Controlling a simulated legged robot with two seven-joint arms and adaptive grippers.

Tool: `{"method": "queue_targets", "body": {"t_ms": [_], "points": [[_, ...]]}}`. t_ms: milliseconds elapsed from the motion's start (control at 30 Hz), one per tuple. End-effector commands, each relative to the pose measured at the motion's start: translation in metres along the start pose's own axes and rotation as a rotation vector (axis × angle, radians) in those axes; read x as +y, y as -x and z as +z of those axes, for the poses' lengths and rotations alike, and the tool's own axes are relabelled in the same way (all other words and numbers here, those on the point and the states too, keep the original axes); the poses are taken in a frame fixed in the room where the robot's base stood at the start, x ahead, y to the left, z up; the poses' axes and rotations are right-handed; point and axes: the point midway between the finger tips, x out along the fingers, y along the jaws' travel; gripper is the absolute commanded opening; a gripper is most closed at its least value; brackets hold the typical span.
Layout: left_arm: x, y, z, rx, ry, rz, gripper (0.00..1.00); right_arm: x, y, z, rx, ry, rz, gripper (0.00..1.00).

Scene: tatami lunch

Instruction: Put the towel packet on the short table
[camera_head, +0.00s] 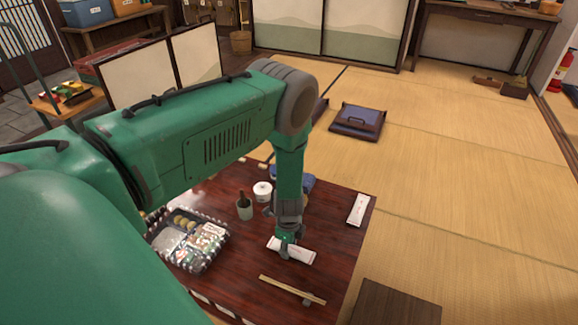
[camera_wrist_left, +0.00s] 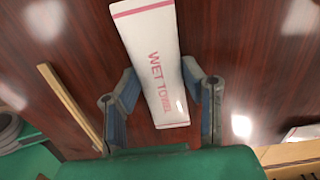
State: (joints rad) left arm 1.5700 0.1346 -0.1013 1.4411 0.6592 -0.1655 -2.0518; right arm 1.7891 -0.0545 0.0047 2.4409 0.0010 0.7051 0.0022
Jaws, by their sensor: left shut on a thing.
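A white towel packet with pink "WET TOWEL" print shows in the head view (camera_head: 303,255) and in the left wrist view (camera_wrist_left: 152,50). My left gripper (camera_head: 286,243) is shut on it, with one finger on each long side in the wrist view (camera_wrist_left: 160,78). The packet is at or just above the glossy reddish-brown low table (camera_head: 235,275); I cannot tell if it touches. A second white packet (camera_head: 357,210) lies near that table's right edge. A smaller dark brown wooden top (camera_head: 395,303) stands at the bottom right. My right gripper is not in view.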

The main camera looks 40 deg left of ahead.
Motion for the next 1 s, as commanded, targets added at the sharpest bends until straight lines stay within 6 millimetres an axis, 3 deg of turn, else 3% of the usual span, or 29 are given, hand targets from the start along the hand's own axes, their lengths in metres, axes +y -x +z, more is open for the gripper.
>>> {"method": "queue_targets", "body": {"t_ms": [300, 333, 367, 767, 1000], "points": [[-0.001, -0.003, 0.000, 0.001, 0.001, -0.001, 0.13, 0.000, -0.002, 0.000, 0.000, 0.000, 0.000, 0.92], [-0.001, -0.002, 0.000, 0.001, 0.001, -0.001, 0.46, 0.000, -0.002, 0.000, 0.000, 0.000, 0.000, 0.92], [-0.001, -0.002, 0.000, 0.001, 0.001, -0.001, 0.57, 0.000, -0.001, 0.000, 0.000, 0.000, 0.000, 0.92], [-0.001, 0.004, 0.000, 0.001, 0.001, -0.002, 0.57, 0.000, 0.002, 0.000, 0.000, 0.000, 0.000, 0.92], [-0.002, 0.050, -0.001, 0.002, 0.002, -0.004, 0.57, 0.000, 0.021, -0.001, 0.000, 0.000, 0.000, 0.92]]}}
